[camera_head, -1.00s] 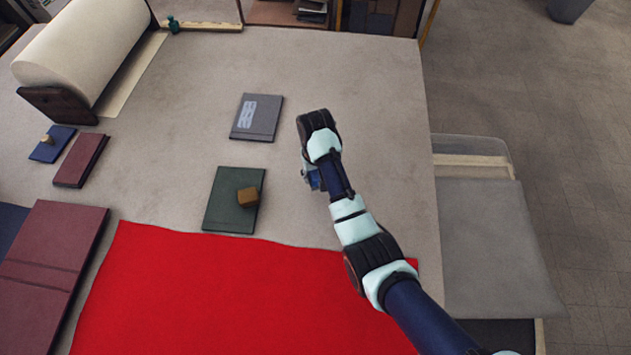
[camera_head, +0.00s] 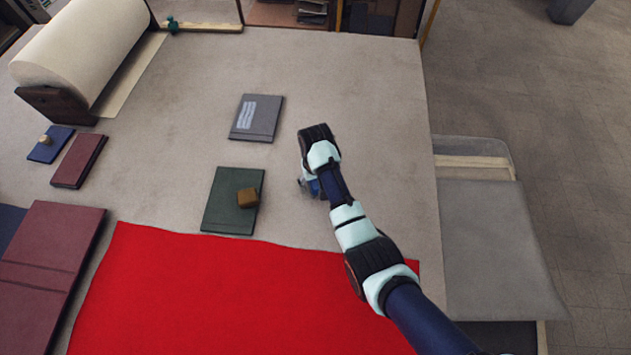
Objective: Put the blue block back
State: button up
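My arm reaches in from the lower right, and my gripper (camera_head: 306,187) hangs under its wrist, just right of the green book (camera_head: 225,205). The wrist hides most of the gripper, so its fingers cannot be made out. A small blue patch (camera_head: 313,187) shows beside the gripper. It may be the blue block, but I cannot tell whether it is held or is part of my arm. No other blue block is clearly visible. A brown block (camera_head: 247,198) sits on the right part of the green book.
A red cloth (camera_head: 230,300) covers the front of the table. A grey book (camera_head: 257,118) lies behind the green one. The table's back right is clear.

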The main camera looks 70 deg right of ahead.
notch_tip(320, 180, up, 12)
jog(key=p, duration=0.2)
jog(key=shift+r, duration=0.15)
dwell(0.5)
jog(key=w+a+r+n+t+h, duration=0.1)
jog(key=w+a+r+n+t, duration=0.2)
jog(key=w+a, duration=0.45)
jog(key=w+a+r+n+t+h, duration=0.25)
jog(key=w+a, duration=0.25)
jog(key=a, duration=0.6)
jog(key=s+a+r+n+t+y, duration=0.1)
jog(key=a+r+n+t, duration=0.1)
jog(key=a+r, duration=0.4)
jog(key=s+a+r+n+t+y, duration=0.2)
jog(key=a+r+t, duration=0.3)
jog(key=a, duration=0.9)
notch_tip(320, 180, up, 3)
jog(key=shift+a+f+n, duration=0.2)
jog(key=shift+a+n, duration=0.2)
jog(key=shift+n, duration=0.25)
